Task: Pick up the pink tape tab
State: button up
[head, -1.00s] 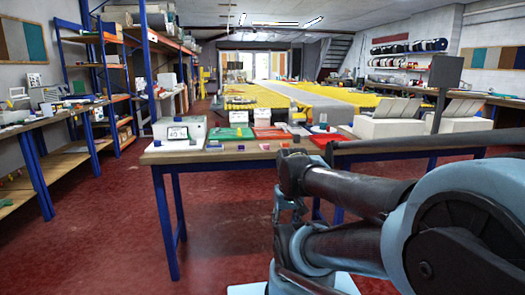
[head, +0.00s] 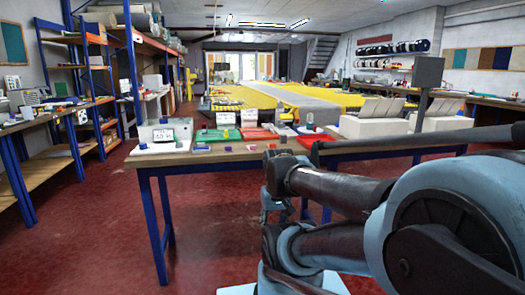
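A small pink tab (head: 251,148) appears to lie near the front edge of the workbench (head: 190,161), in a row with other small coloured pieces. It is too small to make out its shape clearly. My gripper (head: 275,212) hangs in front of the bench, lower than its top and to the right of the pink tab in the picture. It is apart from the tab. Its fingers are small, dark and partly merged with my arm, so I cannot tell whether they are open.
A purple piece (head: 228,149) lies left of the pink one. Behind are a green tray (head: 217,135), a red tray (head: 258,134) and a white device (head: 165,134). White boxes (head: 376,126) stand at the right. Red floor (head: 205,225) is clear before the bench.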

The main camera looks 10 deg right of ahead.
aim_at(252, 149)
jog(key=z, duration=0.25)
jog(key=i, duration=0.7)
jog(key=z, duration=0.8)
